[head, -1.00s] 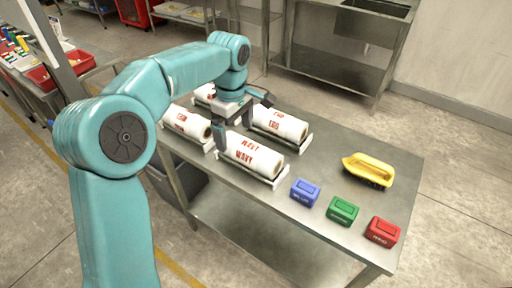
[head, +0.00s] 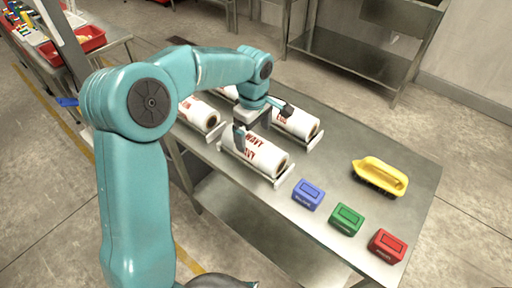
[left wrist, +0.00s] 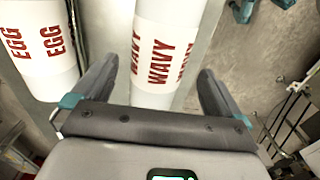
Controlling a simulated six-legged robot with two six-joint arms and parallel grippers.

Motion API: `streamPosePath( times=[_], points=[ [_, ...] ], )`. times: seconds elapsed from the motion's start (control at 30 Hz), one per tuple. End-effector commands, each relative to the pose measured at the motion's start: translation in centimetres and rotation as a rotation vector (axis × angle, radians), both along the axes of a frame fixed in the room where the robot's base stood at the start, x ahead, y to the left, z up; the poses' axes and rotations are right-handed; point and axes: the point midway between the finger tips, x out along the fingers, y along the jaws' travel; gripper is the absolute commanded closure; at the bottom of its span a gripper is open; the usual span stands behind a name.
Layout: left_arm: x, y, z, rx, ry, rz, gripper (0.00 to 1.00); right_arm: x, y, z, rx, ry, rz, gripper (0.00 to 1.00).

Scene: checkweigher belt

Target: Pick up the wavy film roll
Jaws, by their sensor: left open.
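The wavy film roll (head: 262,154) is a white cylinder with red WAVY lettering, lying in a pale cradle on the steel table. My left gripper (head: 262,122) is open above the roll, with one finger on its near side and the other toward the roll behind. In the left wrist view the wavy roll (left wrist: 160,55) lies between the two open fingers of my left gripper (left wrist: 158,90). I cannot tell whether the fingers touch it. My right gripper is not in view.
Other white rolls lie close by: one behind (head: 300,124), one to the left (head: 198,113); an EGG roll (left wrist: 40,45) shows in the wrist view.

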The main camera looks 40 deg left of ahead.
Motion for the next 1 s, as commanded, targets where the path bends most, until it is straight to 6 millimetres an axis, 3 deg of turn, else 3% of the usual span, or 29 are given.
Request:
streamPosePath(
  times=[0.6,0.87,1.0],
  points=[
    [0.6,-0.3,-7.6,0.0,0.001,0.001,0.0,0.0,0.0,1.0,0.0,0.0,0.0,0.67],
    [0.6,-0.3,-7.9,0.001,-0.001,0.001,0.0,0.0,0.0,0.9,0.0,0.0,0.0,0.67],
    [0.6,-0.3,-7.9,0.001,-0.001,0.001,0.46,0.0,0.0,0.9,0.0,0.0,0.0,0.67]
  ],
)
